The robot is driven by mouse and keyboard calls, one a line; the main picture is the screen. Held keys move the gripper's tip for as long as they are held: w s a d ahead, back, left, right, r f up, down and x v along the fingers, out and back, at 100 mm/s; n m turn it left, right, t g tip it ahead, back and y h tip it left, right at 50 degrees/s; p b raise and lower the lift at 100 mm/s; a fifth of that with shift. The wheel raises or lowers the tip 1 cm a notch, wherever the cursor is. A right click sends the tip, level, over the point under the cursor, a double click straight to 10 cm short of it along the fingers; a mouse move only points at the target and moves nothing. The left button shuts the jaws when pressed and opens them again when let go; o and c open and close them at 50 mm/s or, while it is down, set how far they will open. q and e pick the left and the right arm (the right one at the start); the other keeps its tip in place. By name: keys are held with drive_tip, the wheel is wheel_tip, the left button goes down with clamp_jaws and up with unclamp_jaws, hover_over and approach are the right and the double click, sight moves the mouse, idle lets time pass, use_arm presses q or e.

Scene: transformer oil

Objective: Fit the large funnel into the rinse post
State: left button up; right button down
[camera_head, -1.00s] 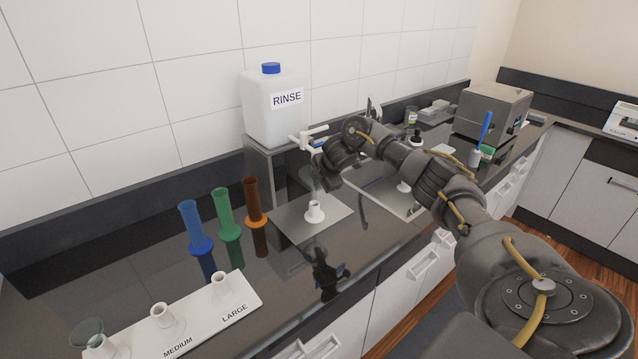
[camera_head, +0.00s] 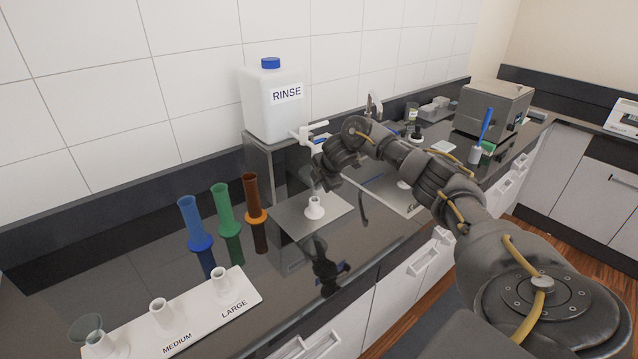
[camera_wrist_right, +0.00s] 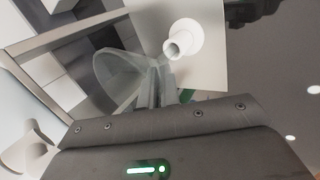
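The large funnel (camera_wrist_right: 118,78), clear and grey-tinted, is between my right gripper's fingers (camera_wrist_right: 158,92) in the right wrist view, its wide mouth to the left. The rinse post (camera_head: 315,208) is a short white hollow post on a grey plate; its open top also shows in the right wrist view (camera_wrist_right: 181,43). My right gripper (camera_head: 322,184) is shut on the funnel near the post in the head view. The funnel looks tilted and apart from the post; its spout is partly hidden by the fingers. My left gripper is not in view.
A white rack (camera_head: 190,318) marked MEDIUM and LARGE has a clear funnel (camera_head: 87,328) at its left end; two posts are bare. Blue (camera_head: 194,224), green (camera_head: 226,212) and brown (camera_head: 253,200) cylinders stand behind. The RINSE bottle (camera_head: 272,105) stands on a raised stand.

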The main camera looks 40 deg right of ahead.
sight(316, 199)
drive_tip(key=shift+f+b, duration=1.2)
drive_tip(key=shift+f, duration=0.95)
drive_tip(key=c, duration=1.5)
unclamp_jaws()
drive_tip(key=shift+c, duration=0.2)
drive_tip(key=shift+r, duration=0.1)
drive_tip(key=d+v, duration=0.1)
drive_tip(key=v, duration=0.9)
drive_tip(key=shift+s+a+r, duration=0.25)
drive_tip(key=shift+a+r, duration=0.1)
drive_tip(key=shift+a, duration=0.2)
